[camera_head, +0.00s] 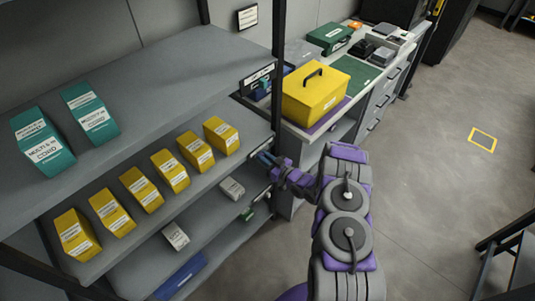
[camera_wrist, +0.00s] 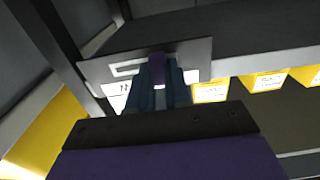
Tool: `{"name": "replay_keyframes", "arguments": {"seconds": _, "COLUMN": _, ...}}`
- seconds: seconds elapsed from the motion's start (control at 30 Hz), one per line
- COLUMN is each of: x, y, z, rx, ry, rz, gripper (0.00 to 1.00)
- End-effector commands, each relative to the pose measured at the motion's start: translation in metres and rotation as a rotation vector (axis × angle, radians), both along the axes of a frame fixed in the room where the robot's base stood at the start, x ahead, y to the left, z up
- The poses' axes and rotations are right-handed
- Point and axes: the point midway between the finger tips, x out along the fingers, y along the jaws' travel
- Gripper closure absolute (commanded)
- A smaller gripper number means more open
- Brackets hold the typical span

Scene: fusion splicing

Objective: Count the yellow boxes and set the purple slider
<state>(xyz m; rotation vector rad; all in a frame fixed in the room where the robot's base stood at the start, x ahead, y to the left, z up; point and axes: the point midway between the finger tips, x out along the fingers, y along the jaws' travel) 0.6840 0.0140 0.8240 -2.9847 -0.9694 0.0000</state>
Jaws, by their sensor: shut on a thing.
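Several yellow boxes with white labels (camera_head: 142,190) stand in a row on the middle shelf in the head view. Some show at the right of the wrist view (camera_wrist: 264,80). The purple slider (camera_wrist: 158,68) sits on a grey plate with a light slot (camera_wrist: 112,70) in the wrist view. My gripper (camera_wrist: 158,88) is shut on the slider, its blue fingers on either side. In the head view my gripper (camera_head: 265,159) is at the right end of the yellow boxes' shelf, and the slider cannot be made out there.
Teal boxes (camera_head: 43,142) stand on the upper shelf. Small white boxes (camera_head: 176,236) and a blue item (camera_head: 181,276) lie on the lower shelf. A workbench to the right holds a yellow toolbox (camera_head: 316,94) and a green case (camera_head: 330,38). The floor at right is mostly clear.

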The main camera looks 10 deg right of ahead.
Motion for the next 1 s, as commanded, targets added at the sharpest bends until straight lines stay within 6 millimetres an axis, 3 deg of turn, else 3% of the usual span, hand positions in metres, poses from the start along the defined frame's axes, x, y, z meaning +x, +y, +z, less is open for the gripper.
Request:
{"name": "replay_keyframes", "arguments": {"seconds": 0.3, "x": -0.005, "y": 0.008, "z": 0.0, "rx": -0.001, "ry": 0.002, "rz": 0.004, "gripper": 1.0}}
{"name": "replay_keyframes", "arguments": {"seconds": 0.33, "x": -0.005, "y": 0.008, "z": 0.0, "rx": -0.001, "ry": 0.002, "rz": 0.004, "gripper": 0.8}}
{"name": "replay_keyframes", "arguments": {"seconds": 0.6, "x": -0.005, "y": 0.007, "z": 0.0, "rx": -0.002, "ry": 0.001, "rz": 0.002, "gripper": 0.55}}
{"name": "replay_keyframes", "arguments": {"seconds": 1.0, "x": -0.014, "y": -0.003, "z": 0.001, "rx": -0.001, "ry": 0.002, "rz": -0.002, "gripper": 0.55}}
